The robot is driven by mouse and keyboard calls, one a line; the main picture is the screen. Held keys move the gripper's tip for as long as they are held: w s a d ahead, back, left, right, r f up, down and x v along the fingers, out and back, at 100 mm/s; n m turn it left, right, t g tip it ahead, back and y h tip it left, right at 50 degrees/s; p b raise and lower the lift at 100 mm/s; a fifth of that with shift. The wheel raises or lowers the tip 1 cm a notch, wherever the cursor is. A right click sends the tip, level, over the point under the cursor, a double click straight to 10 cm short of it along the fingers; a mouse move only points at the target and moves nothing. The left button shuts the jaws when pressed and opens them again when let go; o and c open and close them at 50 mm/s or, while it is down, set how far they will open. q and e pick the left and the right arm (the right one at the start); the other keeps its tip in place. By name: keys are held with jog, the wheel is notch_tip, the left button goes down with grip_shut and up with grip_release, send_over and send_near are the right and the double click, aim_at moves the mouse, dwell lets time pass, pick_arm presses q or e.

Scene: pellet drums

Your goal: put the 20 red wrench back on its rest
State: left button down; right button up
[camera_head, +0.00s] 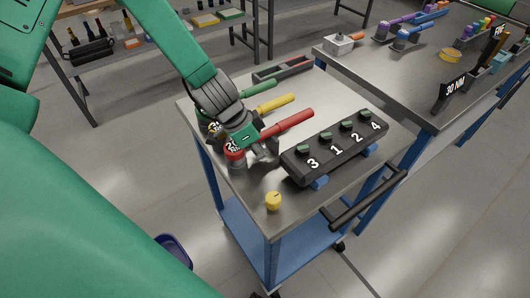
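The red wrench (290,123) is on the cart's left part, its red handle pointing up and right. Its red head, marked with a 20, shows at the lower left. My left gripper (262,157) is right at the wrench, between head and handle, and covers that middle part. I cannot tell whether its fingers are shut on the wrench or only around it. A green-handled wrench (260,88) and a yellow-handled wrench (276,102) lie behind it, their heads partly hidden by my gripper. The rest under the red wrench is hidden. My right gripper is not in view.
A black block (335,149) numbered 3, 1, 2, 4 stands close right of the gripper. A yellow knob (273,201) is on the cart's (244,187) near corner. A bench (425,88) with tools stands right.

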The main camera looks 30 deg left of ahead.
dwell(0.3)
pick_arm(q)
jog(key=c, duration=1.5)
grip_release()
jog(key=shift+d, duration=0.1)
jog(key=shift+a+r, duration=0.3)
jog(key=shift+r, duration=0.05)
jog(key=shift+v, duration=3.5)
jog(key=shift+s, duration=0.1)
